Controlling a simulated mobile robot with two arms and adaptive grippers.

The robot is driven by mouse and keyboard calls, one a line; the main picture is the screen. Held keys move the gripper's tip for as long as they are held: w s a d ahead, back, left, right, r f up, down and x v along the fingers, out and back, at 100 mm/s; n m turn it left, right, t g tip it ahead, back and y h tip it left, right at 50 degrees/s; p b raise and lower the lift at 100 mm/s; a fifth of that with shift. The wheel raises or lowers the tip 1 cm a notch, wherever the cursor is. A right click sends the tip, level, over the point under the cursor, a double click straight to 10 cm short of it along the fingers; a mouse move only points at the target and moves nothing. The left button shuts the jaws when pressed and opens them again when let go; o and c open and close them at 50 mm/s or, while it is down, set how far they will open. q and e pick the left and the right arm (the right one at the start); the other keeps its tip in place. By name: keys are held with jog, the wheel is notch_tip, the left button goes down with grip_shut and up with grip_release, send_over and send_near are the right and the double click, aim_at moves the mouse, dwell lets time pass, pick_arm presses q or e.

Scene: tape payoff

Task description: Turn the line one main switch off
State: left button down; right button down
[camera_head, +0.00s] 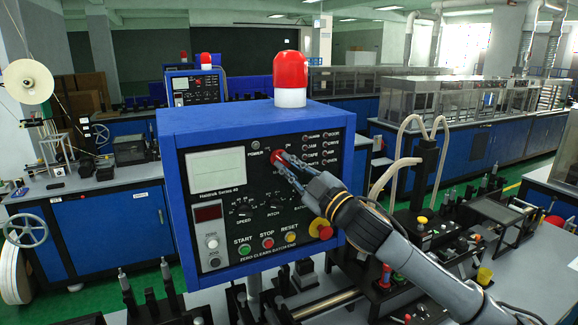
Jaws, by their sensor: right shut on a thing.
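A blue control box (165,150) with a black front panel stands in the middle of the head view. A red knob (277,155), which looks like the main switch, sits high on the panel, right of the POWER lamp (255,145). My right gripper (281,161) comes in from the lower right with its fingers at this knob, shut on it. The fingers hide part of the knob and its markings, so I cannot read its position. My left gripper is not in view.
Below are green START (245,250), red STOP (267,243) and yellow RESET (290,237) buttons. A red mushroom button on yellow (320,228) is close under my right arm. A red beacon (290,72) tops the box. Machine fittings stand on the bench at lower right.

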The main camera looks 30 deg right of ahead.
jog(key=c, duration=1.4)
grip_release()
jog(key=v, duration=1.2)
jog(key=shift+w, duration=0.1)
jog(key=shift+f, duration=0.15)
